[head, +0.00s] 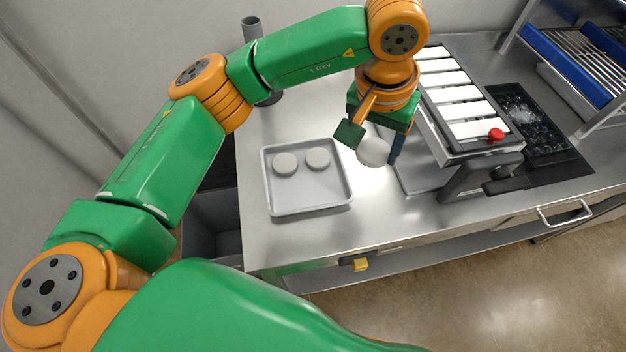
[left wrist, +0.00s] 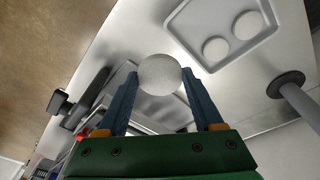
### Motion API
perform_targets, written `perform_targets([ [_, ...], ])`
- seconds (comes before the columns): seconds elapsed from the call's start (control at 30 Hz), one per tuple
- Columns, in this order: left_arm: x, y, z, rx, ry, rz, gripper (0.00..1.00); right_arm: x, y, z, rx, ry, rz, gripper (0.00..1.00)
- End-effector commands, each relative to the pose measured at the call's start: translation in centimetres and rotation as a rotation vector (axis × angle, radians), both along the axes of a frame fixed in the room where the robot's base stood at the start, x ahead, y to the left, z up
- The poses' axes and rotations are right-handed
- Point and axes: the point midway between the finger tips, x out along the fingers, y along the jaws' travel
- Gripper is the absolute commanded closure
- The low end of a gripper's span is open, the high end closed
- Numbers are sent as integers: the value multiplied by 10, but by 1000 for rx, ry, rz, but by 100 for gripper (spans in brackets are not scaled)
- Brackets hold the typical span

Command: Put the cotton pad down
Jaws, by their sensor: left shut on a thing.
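A round white cotton pad (head: 373,152) is in my left gripper (head: 372,146), which is shut on it above the steel counter, right of the grey tray. In the left wrist view the pad (left wrist: 160,75) sits between the two blue fingertips. The grey tray (head: 310,207) lies on the counter and holds two more round pads, a left one (head: 286,164) and a right one (head: 318,158). The tray also shows in the left wrist view (left wrist: 240,62). My right gripper is in neither view.
A machine with a row of white slats (head: 458,92) and a red knob (head: 496,134) stands right of my gripper. A dark inset with clear bits (head: 522,118) and a blue-edged rack (head: 566,66) are further right. A grey post (head: 252,30) stands behind the tray. The counter's front strip is clear.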

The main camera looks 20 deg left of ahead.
Motion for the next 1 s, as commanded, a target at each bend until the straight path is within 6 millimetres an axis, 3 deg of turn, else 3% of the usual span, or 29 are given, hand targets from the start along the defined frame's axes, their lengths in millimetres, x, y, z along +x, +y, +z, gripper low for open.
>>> perform_targets([
  [0.03,3,-13,-7,2,-1,-14,84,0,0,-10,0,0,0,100],
  [0.2,11,-48,-14,22,-3,-53,84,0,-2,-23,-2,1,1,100],
  [0.37,12,-56,-17,35,-4,-72,84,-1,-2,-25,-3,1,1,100],
  [0.47,8,-34,-25,35,-1,-70,84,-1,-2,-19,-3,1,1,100],
  [0.57,2,1,-36,36,1,-67,84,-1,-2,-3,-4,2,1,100],
  [0.67,-4,34,-51,38,3,-64,84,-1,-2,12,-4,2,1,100],
  [0.7,-6,42,-65,37,6,-65,84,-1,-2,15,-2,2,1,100],
  [1.0,-12,78,-117,37,2,-68,84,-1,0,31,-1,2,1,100],
])
